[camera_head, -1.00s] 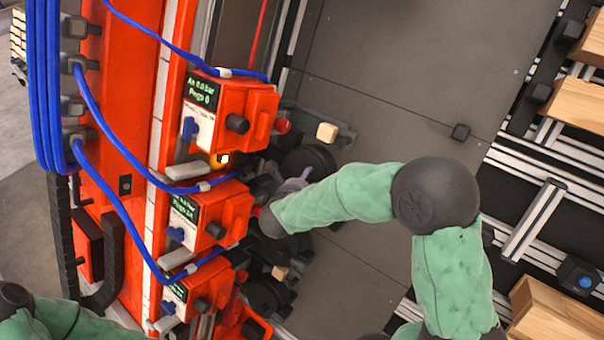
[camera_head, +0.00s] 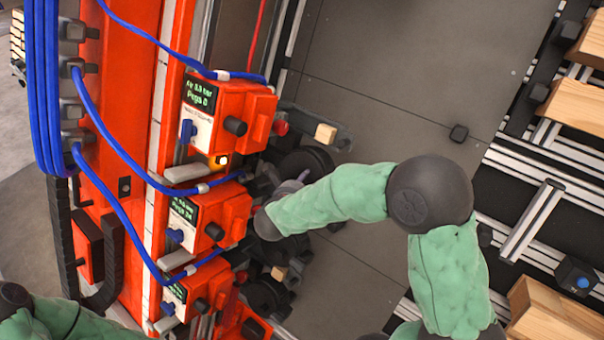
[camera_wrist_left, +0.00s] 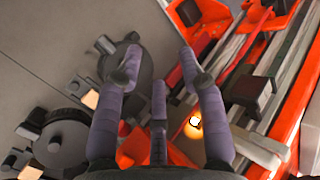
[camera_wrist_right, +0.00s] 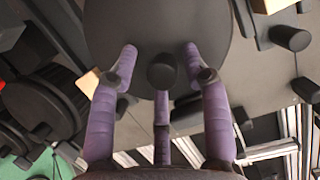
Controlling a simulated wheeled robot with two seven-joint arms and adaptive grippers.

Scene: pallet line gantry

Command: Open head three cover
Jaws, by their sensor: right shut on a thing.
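In the head view, several orange head units run down the machine, a top one (camera_head: 228,115), a middle one (camera_head: 212,218) and a lower one (camera_head: 197,290). I see no number marking head three. My right gripper (camera_head: 301,178) is beside dark round parts to the right of the units. In the right wrist view, my right gripper (camera_wrist_right: 160,66) is shut on a dark knob (camera_wrist_right: 162,76) standing on a large dark round cover (camera_wrist_right: 158,22). My left gripper (camera_wrist_left: 158,50) is open and empty in the left wrist view, its fingers well apart in front of the machine.
Blue hoses (camera_head: 112,208) loop along the orange frame into the units. A small amber lamp (camera_head: 222,160) glows under the top unit; it also shows in the left wrist view (camera_wrist_left: 194,123). Wooden blocks (camera_head: 560,315) lie at right.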

